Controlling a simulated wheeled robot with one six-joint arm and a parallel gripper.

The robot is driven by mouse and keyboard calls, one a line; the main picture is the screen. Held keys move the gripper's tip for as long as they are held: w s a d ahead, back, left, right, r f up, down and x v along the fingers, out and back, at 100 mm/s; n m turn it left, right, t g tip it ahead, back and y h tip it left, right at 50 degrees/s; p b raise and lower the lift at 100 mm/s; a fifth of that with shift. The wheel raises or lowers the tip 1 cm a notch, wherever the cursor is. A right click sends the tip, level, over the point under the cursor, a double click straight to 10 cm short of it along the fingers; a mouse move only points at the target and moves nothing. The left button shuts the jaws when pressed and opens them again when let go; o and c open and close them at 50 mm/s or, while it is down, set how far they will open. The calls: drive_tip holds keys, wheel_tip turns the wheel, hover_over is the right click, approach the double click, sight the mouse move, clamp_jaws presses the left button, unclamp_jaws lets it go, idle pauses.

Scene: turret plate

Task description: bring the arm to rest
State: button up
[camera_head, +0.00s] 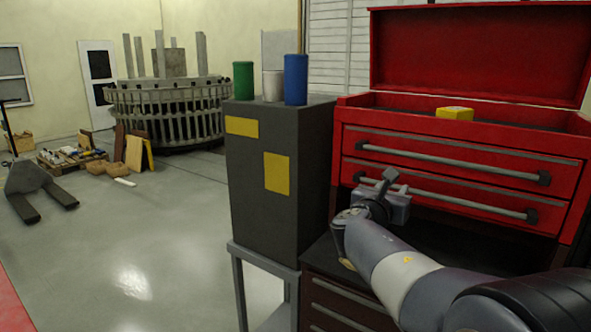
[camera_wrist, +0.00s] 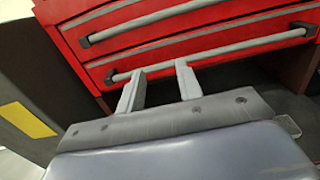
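My gripper (camera_head: 390,183) is in front of the red tool chest (camera_head: 440,151), near its lower drawer handle in the head view. In the wrist view my gripper (camera_wrist: 158,84) shows its two fingers apart, with nothing between them. The fingers point at the lower drawer handle (camera_wrist: 215,52); I cannot tell whether they touch it. My arm reaches in from the lower right of the head view and is bent at the wrist.
A dark cabinet (camera_head: 262,205) with yellow patches stands left of the chest. A green can (camera_head: 243,80), a white cup (camera_head: 272,86) and a blue can (camera_head: 296,80) stand on it. A yellow block (camera_head: 455,113) sits on the chest. Open floor (camera_head: 130,250) lies left.

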drive_tip(key=shift+x, duration=1.9)
drive_tip(key=shift+s+d, duration=0.2)
drive_tip(key=shift+d, duration=0.1)
